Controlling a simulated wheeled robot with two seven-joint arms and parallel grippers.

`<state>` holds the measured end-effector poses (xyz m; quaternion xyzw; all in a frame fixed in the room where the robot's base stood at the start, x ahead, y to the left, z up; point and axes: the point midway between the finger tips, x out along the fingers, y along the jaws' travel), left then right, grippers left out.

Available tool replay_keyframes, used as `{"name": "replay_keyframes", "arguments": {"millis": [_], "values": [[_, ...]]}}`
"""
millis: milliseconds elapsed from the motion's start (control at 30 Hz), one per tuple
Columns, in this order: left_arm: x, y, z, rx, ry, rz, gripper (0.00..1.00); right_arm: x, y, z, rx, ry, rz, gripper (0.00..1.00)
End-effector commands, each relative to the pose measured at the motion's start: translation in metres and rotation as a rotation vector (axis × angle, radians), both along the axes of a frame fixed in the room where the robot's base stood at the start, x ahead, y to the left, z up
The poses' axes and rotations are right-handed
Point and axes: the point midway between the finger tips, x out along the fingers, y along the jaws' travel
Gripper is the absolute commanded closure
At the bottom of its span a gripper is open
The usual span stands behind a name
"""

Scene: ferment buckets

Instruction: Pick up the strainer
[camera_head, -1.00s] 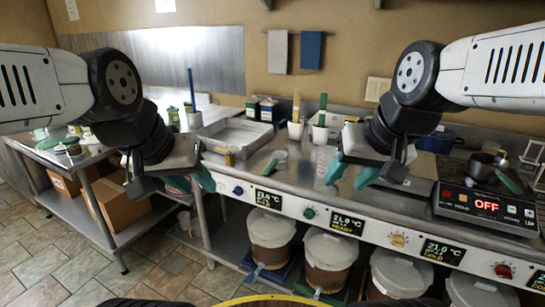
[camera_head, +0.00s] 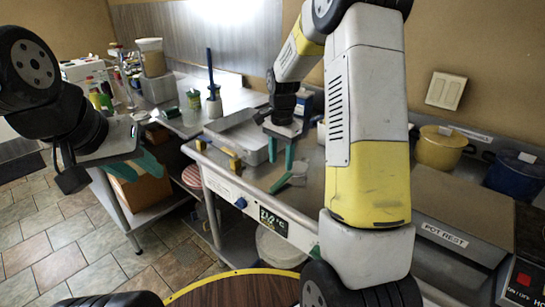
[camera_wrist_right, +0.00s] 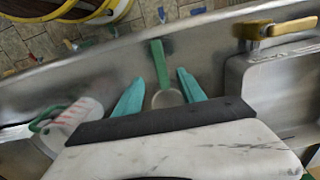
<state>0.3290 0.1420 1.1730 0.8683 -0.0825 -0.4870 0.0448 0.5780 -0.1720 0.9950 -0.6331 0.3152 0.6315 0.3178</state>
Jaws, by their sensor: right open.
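The strainer (camera_head: 281,184) lies on the steel counter, its green handle toward the front edge. In the right wrist view the strainer (camera_wrist_right: 160,62) lies between my fingertips, with its round pale bowl partly hidden by my gripper's body. My right gripper (camera_head: 281,155) is open just above and behind the handle, its teal fingers pointing down; it also shows in the wrist view (camera_wrist_right: 160,80). No grip on the strainer is visible. My left gripper (camera_head: 135,166) is open and empty at the left, in front of the lower side table.
A shallow metal tray (camera_head: 262,147) stands just left of the strainer, with a yellow-handled tool (camera_head: 230,154) at its front. A measuring cup (camera_wrist_right: 82,113) is on the other side. A yellow pot (camera_head: 440,150) and a blue pot (camera_head: 514,175) stand right. A lidded bucket (camera_head: 278,246) is below.

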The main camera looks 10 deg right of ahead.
Motion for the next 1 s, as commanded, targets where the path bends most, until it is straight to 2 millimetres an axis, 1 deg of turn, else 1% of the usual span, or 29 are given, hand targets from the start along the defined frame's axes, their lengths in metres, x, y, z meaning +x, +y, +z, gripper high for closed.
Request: {"name": "replay_keyframes", "arguments": {"millis": [367,500,600,700,900,933,1000], "values": [[0.000,0.000,0.000,0.000,0.000,0.000,0.64,-0.001,0.000,-0.042,-0.002,0.010,-0.009,0.53],[0.000,0.000,0.000,0.000,0.000,0.000,0.64,-0.002,0.000,-0.064,-0.002,0.009,-0.007,0.53],[0.000,0.000,0.000,0.000,0.000,0.000,0.64,-0.002,0.000,-0.076,-0.003,0.007,-0.007,0.53],[0.000,0.000,0.000,0.000,0.000,0.000,0.64,-0.002,0.000,-0.081,-0.002,0.006,-0.008,0.53],[0.000,0.000,0.000,0.000,0.000,0.000,0.64,-0.001,0.000,-0.081,-0.002,0.005,-0.007,0.53],[0.000,0.000,0.000,0.000,0.000,0.000,0.64,-0.001,0.000,-0.081,-0.002,0.005,-0.007,0.57],[0.000,0.000,0.000,0.000,0.000,0.000,0.64,-0.001,0.000,-0.081,-0.002,0.005,-0.007,0.70]]}}
